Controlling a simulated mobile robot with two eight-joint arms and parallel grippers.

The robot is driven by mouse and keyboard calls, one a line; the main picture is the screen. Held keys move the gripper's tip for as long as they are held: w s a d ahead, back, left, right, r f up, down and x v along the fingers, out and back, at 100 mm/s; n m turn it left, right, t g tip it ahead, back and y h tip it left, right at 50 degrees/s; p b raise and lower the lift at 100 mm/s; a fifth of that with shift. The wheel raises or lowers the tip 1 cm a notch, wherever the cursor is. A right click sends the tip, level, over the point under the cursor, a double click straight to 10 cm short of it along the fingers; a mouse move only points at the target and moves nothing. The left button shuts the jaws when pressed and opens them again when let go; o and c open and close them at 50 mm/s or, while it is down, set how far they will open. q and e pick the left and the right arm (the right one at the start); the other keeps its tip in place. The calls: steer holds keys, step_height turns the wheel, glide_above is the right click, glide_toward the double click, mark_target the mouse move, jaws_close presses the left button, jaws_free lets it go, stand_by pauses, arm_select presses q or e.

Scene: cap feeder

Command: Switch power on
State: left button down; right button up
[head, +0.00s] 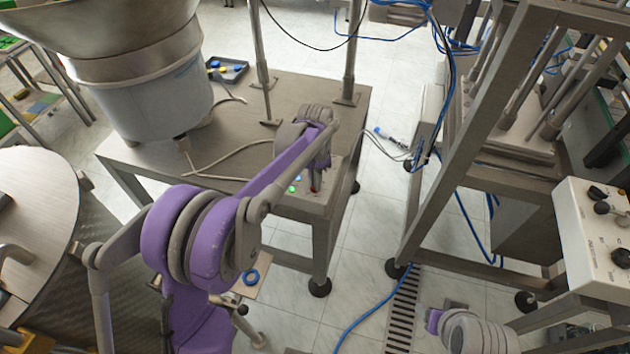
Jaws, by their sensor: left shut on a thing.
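The small control box (294,205) sits at the front right corner of the grey metal table. Its face carries green and blue buttons (295,183) and a small red switch (315,188). My left gripper (314,181) reaches down onto this box from above and is shut on the red switch. The wrist hides much of the fingers and part of the box. Part of my right arm shows at the bottom right; its fingers cannot be made out.
A large feeder bowl (150,95) stands on the metal table (235,125) at the left. A black tray (230,70) with coloured caps lies behind it. A metal frame (445,165) and a white control panel (595,235) stand at the right. Blue cables cross the floor.

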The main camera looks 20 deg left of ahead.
stand_by(0.4)
arm_select(q)
steer(key=c, duration=0.9)
jaws_free()
step_height(320, 180, up, 11)
steer(key=shift+f+p, duration=0.1)
steer(key=shift+p, duration=0.25)
steer(key=s+n+t+p, duration=0.1)
steer(key=s+n, duration=0.1)
steer(key=s, duration=0.7)
steer(key=s+a+n+t+p, duration=0.1)
steer(key=s+n+t, duration=0.1)
steer(key=s, duration=0.7)
steer(key=s+a+n+t+p, duration=0.1)
steer(key=s+n+t+p, duration=0.1)
steer(key=s, duration=0.7)
steer(key=shift+s+a+f, duration=0.1)
steer(key=shift+s+f, duration=0.05)
steer(key=shift+f, duration=0.25)
